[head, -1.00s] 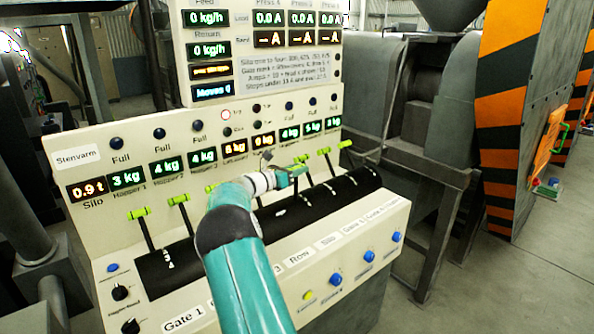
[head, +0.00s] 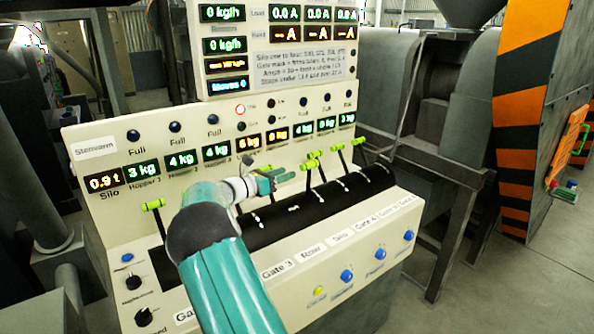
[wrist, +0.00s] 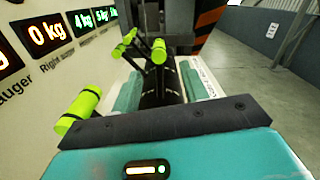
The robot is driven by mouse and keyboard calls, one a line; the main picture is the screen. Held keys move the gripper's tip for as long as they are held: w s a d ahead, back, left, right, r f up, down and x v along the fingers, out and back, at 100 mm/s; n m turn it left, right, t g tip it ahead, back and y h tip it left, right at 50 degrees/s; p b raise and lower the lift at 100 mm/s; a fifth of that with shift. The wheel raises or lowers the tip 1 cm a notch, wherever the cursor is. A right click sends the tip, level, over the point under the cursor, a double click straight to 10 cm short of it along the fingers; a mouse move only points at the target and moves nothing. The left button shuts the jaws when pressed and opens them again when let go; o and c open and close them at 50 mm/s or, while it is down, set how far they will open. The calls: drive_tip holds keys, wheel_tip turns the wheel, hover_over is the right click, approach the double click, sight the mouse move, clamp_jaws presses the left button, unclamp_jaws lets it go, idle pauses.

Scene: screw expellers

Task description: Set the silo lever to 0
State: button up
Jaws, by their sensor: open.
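A row of levers with bright green handles rises from a black curved drum (head: 270,232) on a cream panel. The green-handled lever (head: 308,164) just right of my gripper in the head view seems to line up with the "Silo" label (head: 341,237), so I take it as the silo lever. Its exact setting is unreadable. My gripper (head: 278,178) is open above the drum, left of that handle and apart from it. In the wrist view, a green handle (wrist: 78,114) lies close beside my gripper's left side; I cannot tell which lever it is. My arm hides some levers.
Other green handles (head: 338,147) stand close together to the right, and they also show ahead in the wrist view (wrist: 158,51). One lever (head: 153,204) stands far left. Blue buttons (head: 347,276) line the front face. The upright display panel rises close behind the levers.

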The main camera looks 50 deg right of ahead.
drive_tip(key=v, duration=0.2)
drive_tip(key=shift+w+a, duration=0.1)
drive_tip(key=shift+a, duration=0.2)
drive_tip(key=shift+c, duration=0.4)
